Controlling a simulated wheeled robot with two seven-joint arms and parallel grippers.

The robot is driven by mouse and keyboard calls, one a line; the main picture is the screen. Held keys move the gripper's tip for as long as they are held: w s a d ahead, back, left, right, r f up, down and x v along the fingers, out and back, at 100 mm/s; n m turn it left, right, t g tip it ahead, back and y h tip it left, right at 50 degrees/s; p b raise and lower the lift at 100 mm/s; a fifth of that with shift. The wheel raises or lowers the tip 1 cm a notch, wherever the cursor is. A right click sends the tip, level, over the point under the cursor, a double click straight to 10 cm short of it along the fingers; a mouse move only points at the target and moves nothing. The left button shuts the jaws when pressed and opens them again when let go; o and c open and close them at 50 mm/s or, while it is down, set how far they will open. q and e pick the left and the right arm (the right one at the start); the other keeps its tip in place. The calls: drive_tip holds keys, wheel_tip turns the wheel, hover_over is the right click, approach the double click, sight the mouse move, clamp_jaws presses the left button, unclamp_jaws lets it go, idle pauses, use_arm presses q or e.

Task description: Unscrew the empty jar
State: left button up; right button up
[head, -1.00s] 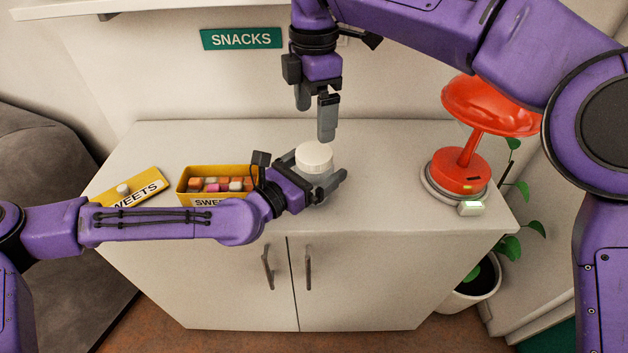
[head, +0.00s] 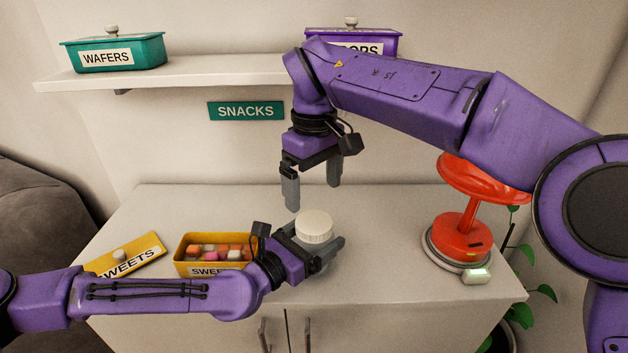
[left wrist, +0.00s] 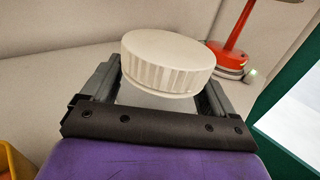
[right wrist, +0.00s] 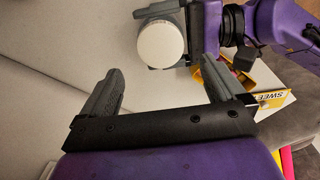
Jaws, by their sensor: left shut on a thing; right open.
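The jar stands on the cabinet top with a white ribbed lid (head: 314,226) on it. The lid also shows in the left wrist view (left wrist: 168,62) and in the right wrist view (right wrist: 161,44). My left gripper (head: 325,256) is shut around the jar's body, below the lid. The clear body (left wrist: 155,99) is mostly hidden by the fingers, so I cannot see its contents well. My right gripper (head: 312,190) is open and empty, pointing down above the lid and apart from it.
A yellow sweets box (head: 183,254) with several sweets stands left of the jar, its lid (head: 140,253) beside it. A red lamp-like device (head: 462,236) stands at right. A shelf (head: 190,78) above holds a teal wafers box (head: 150,56) and a purple box (head: 384,41).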

sight(314, 222)
wheel_tip(314, 222, down, 7)
drive_tip(key=shift+f, duration=0.15)
drive_tip(key=c, duration=1.1)
drive_tip(key=n, duration=0.5)
drive_tip(key=shift+n, duration=0.3)
drive_tip(key=n, duration=1.2)
drive_tip(key=shift+n, duration=0.3)
drive_tip(key=n, duration=1.2)
drive_tip(key=shift+n, duration=0.3)
drive_tip(key=n, duration=0.5)
drive_tip(key=shift+n, duration=0.4)
drive_tip(key=n, duration=1.7)
drive_tip(key=shift+s+r, duration=0.1)
drive_tip(key=shift+r, duration=0.1)
